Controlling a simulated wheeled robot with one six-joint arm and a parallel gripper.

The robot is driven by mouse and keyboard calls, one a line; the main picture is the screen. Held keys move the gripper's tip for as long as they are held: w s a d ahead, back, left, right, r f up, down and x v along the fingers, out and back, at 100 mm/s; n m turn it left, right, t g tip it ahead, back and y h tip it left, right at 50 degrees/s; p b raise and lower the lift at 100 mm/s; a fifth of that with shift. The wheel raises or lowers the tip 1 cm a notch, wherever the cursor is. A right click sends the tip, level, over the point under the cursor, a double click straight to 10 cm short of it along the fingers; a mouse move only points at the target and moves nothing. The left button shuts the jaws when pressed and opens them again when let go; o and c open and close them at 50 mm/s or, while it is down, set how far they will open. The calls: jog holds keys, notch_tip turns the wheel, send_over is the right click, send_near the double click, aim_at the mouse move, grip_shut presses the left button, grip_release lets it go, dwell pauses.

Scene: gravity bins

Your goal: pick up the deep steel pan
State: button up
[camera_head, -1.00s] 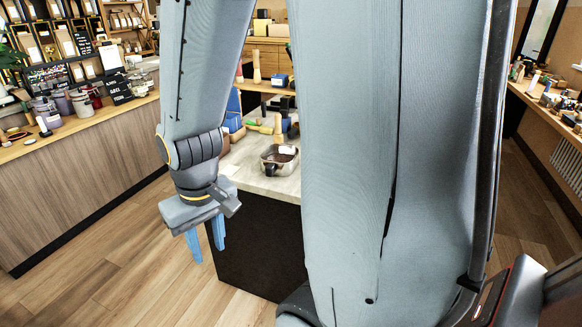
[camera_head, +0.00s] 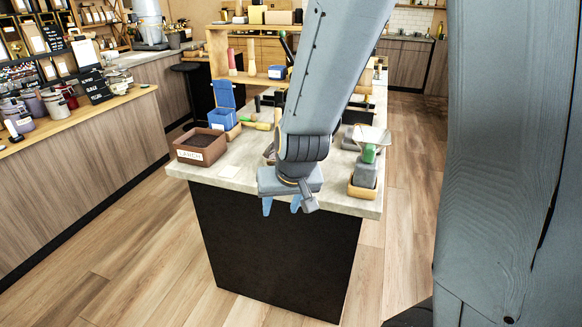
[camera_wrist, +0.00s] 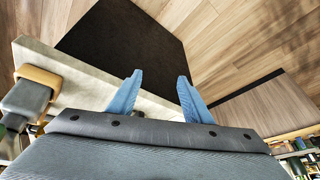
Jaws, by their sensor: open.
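The deep steel pan (camera_head: 268,153) is almost wholly hidden behind my wrist in the head view; only a small part of its rim shows on the worktop, to the left of my arm. My gripper (camera_head: 282,205) hangs at the near edge of the worktop, in front of the pan, with its blue fingers pointing down. In the wrist view my gripper (camera_wrist: 160,76) is open with nothing between its fingers. I cannot make out the pan clearly there.
The pale worktop (camera_head: 232,184) stands on a dark base. A brown bin (camera_head: 200,148) and a blue bin (camera_head: 224,118) are at left. A grey device with a green part (camera_head: 366,172) stands on a wooden base at right. The wooden floor (camera_head: 150,255) is clear on both sides.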

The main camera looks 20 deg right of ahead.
jog(key=w+a+f+m+t+h+b, duration=0.1)
jog(key=w+f+t+b, duration=0.15)
jog(key=w, duration=0.45)
jog(key=w+a+f+m+t+h+b, duration=0.1)
jog(key=w+f+t+b, duration=0.15)
jog(key=w, duration=0.45)
jog(key=shift+w+d+f+m+t+h+b, duration=0.3)
jog(key=shift+w+d+m+t+h+b, duration=0.5)
jog(key=shift+w+h, duration=0.8)
jog(key=shift+w+d+f+m+t+h+b, duration=0.35)
jog(key=shift+w+d+t+h, duration=0.7)
jog(key=shift+w, duration=0.95)
jog(key=shift+w+d+f+m+t+h+b, duration=0.2)
jog(key=shift+w+d+m+t+h+b, duration=0.45)
jog(key=shift+w+d+h, duration=0.85)
jog(key=shift+w+a, duration=0.25)
jog(key=shift+w, duration=0.05)
grip_shut()
